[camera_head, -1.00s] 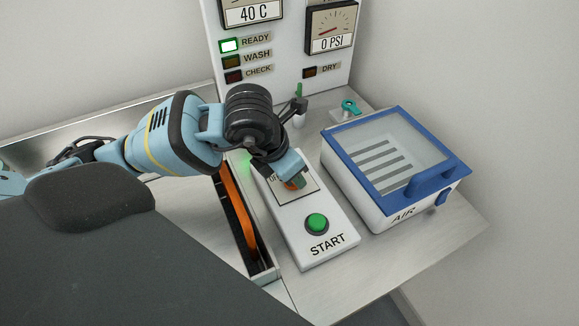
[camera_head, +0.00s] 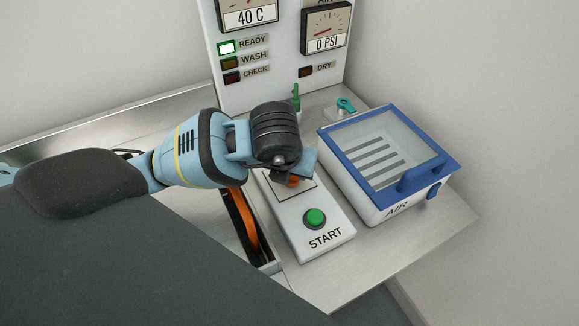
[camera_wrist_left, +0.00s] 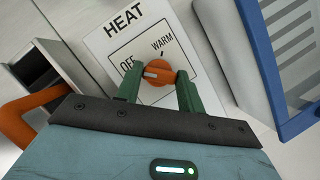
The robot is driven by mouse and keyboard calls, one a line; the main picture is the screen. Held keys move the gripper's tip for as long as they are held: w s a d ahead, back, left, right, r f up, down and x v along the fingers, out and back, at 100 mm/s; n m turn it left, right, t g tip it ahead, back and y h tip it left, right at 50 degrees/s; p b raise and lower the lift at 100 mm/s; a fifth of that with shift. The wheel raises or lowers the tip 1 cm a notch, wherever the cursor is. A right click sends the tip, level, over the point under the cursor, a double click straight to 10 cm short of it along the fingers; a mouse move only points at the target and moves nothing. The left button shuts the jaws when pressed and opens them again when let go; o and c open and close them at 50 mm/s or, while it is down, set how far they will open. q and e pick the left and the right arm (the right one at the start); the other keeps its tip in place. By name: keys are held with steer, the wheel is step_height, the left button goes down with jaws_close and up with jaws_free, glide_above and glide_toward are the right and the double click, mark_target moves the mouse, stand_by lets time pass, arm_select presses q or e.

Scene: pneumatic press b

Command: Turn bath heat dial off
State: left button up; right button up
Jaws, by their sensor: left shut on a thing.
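The orange heat dial (camera_wrist_left: 158,77) sits on a white plate printed HEAT, OFF and WARM. Its white mark points to the left in the wrist view, toward the OFF side. My left gripper (camera_wrist_left: 159,92) has its green fingers on either side of the dial, shut on it. In the head view the left gripper (camera_head: 298,176) reaches down over the dial (camera_head: 293,182), hiding most of it and its labels. My right gripper is not in view.
A green START button (camera_head: 315,217) is on the same white box. A blue-framed AIR box (camera_head: 440,165) stands to the right. The gauge panel (camera_head: 275,85) behind shows 40 C, 0 PSI and a lit READY lamp. An orange hose (camera_head: 243,222) lies in the channel at left.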

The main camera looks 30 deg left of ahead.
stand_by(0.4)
arm_select(q)
steer(key=o, duration=1)
steer(key=shift+r, duration=0.1)
steer(key=p+v, duration=0.1)
steer(key=v, duration=0.6)
steer(key=shift+s+r, duration=0.2)
steer(key=shift+r, duration=0.1)
steer(key=shift+d+f, duration=0.1)
steer(key=shift+d, duration=0.05)
